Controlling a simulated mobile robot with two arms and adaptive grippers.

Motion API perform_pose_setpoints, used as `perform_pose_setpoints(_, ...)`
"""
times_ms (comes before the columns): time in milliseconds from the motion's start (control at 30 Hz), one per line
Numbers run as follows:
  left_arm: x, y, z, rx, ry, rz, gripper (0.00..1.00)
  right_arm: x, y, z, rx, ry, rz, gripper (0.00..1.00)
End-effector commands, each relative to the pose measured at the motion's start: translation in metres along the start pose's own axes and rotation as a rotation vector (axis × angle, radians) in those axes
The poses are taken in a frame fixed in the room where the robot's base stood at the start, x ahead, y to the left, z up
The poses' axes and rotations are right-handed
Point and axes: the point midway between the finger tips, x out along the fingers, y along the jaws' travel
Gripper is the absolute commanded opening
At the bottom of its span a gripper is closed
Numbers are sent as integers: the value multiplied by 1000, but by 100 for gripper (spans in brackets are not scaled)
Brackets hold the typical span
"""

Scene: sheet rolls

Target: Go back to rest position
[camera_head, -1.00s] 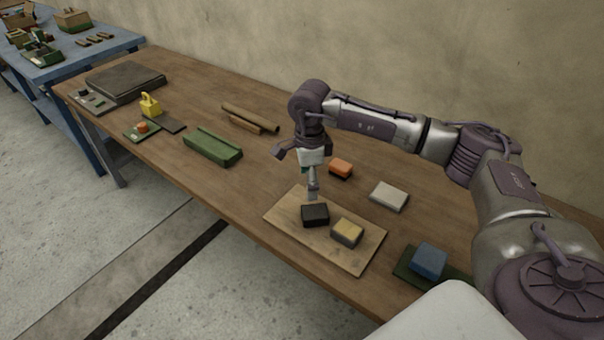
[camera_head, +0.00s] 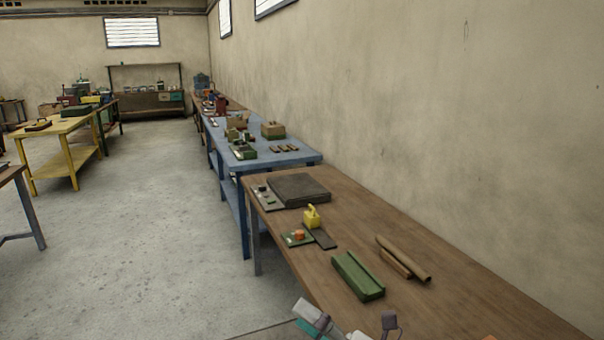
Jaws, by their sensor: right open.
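My right gripper (camera_head: 345,330) shows only in part at the bottom edge of the head view, over the front of the brown wooden table (camera_head: 450,295). It is open, with nothing seen in it; its lower part is cut off by the frame. A green trough-like block (camera_head: 358,277) lies on the table just beyond it. My left gripper is not in view.
Two brown rolls (camera_head: 403,260) lie right of the block. A yellow weight (camera_head: 312,217), an orange piece (camera_head: 299,234) and a dark slab (camera_head: 298,189) sit farther back. A blue table (camera_head: 300,158) stands beyond. The wall borders the right; open floor (camera_head: 140,240) lies left.

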Motion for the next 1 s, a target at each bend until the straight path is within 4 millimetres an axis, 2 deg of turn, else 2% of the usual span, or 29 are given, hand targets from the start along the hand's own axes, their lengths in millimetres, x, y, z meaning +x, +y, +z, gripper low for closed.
perform_pose_setpoints(67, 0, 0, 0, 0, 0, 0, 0, -18, -5, 26, 245, -253, -17, 82)
perform_pose_setpoints(133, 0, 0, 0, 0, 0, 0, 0, -45, -21, 48, 462, -475, -58, 82)
perform_pose_setpoints(200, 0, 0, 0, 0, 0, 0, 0, -82, -47, 58, 677, -692, -122, 82)
perform_pose_setpoints(267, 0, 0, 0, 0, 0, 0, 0, -119, -72, 56, 859, -872, -193, 82)
perform_pose_setpoints(300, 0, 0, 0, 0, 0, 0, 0, -144, -89, 49, 972, -985, -247, 82)
perform_pose_setpoints(400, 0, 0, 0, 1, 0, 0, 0, -203, -120, 17, 1216, -1224, -388, 82)
perform_pose_setpoints(533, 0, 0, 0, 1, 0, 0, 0, -260, -139, -32, 1436, -1441, -555, 82)
perform_pose_setpoints(700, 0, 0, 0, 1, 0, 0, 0, -306, -141, -85, 1613, -1619, -728, 82)
perform_pose_setpoints(1000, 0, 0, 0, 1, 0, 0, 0, -360, -121, -164, 1821, -1832, -999, 82)
